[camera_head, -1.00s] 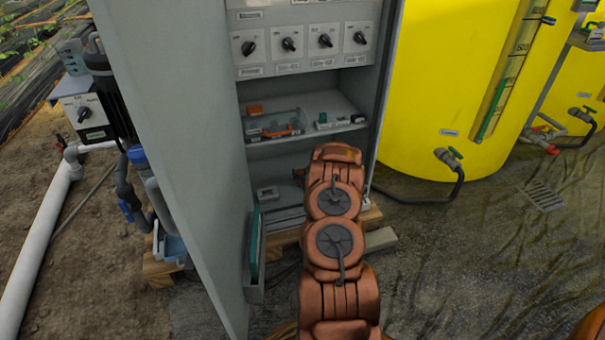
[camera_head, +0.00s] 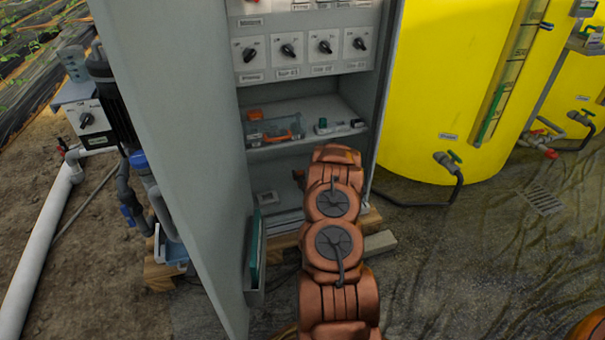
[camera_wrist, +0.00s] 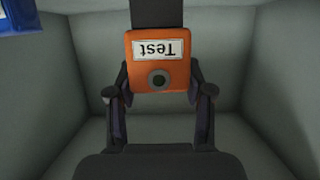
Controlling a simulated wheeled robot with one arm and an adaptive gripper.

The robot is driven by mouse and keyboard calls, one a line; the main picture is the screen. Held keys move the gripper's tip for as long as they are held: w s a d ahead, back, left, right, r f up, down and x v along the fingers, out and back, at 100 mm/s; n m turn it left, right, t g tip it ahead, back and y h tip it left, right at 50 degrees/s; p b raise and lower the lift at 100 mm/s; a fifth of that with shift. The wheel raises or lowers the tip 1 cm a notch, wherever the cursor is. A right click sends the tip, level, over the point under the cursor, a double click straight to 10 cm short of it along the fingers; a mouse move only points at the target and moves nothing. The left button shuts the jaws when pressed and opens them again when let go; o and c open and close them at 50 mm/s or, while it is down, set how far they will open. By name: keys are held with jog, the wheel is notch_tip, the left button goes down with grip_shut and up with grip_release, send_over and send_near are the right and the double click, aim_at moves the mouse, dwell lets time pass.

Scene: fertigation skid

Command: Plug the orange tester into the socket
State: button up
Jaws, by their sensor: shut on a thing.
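The orange tester (camera_wrist: 175,75) shows in the wrist view, with an upside-down white "Test" label and a dark round button. My gripper (camera_wrist: 158,92) is shut on it, one finger on each side. A dark block (camera_wrist: 157,12) adjoins the tester's far edge; I cannot tell whether it is the tester's plug or the socket. In the head view my arm reaches into the cabinet's lower compartment and hides the gripper.
Grey walls (camera_wrist: 60,90) surround the gripper. A blue object (camera_wrist: 18,16) is at the top left. Above the lower compartment, a shelf (camera_head: 300,107) holds a clear bin (camera_head: 272,130) and small parts.

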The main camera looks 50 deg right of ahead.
jog(key=shift+a, duration=0.1)
jog(key=w+a+p, duration=0.2)
jog(key=w+a, duration=0.4)
jog(key=a, duration=0.7)
jog(key=shift+w+a+r+p, duration=0.15)
jog(key=shift+a+r+p, duration=0.05)
jog(key=shift+p, duration=0.15)
dwell(3.2)
jog(key=shift+p, duration=0.45)
dwell(0.7)
jog(key=shift+f, duration=0.3)
jog(key=shift+f, duration=0.25)
jog(key=shift+f, duration=0.25)
dwell(0.5)
jog(key=shift+f, duration=0.25)
jog(key=shift+f, duration=0.1)
